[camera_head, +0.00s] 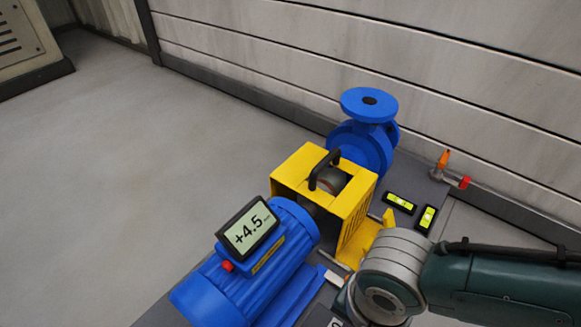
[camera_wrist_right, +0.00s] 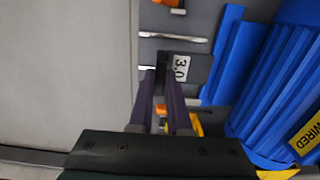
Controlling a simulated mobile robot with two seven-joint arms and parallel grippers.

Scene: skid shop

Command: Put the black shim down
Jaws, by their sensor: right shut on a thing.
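The black shim (camera_wrist_right: 200,68) shows in the right wrist view as a dark flat plate with a white "3.0" label, beside the foot of the blue motor (camera_wrist_right: 275,85). My right gripper (camera_wrist_right: 162,76) is shut on its black tab end. Whether the shim touches the grey base plate under it I cannot tell. My left gripper is not in view.
A yellow guard (camera_head: 355,215) with a black handle stands between the motor and a blue pump (camera_head: 360,145). A display (camera_head: 248,230) on the motor reads +4.5. Two spirit levels (camera_head: 400,203) lie right of the guard. The floor at left is clear.

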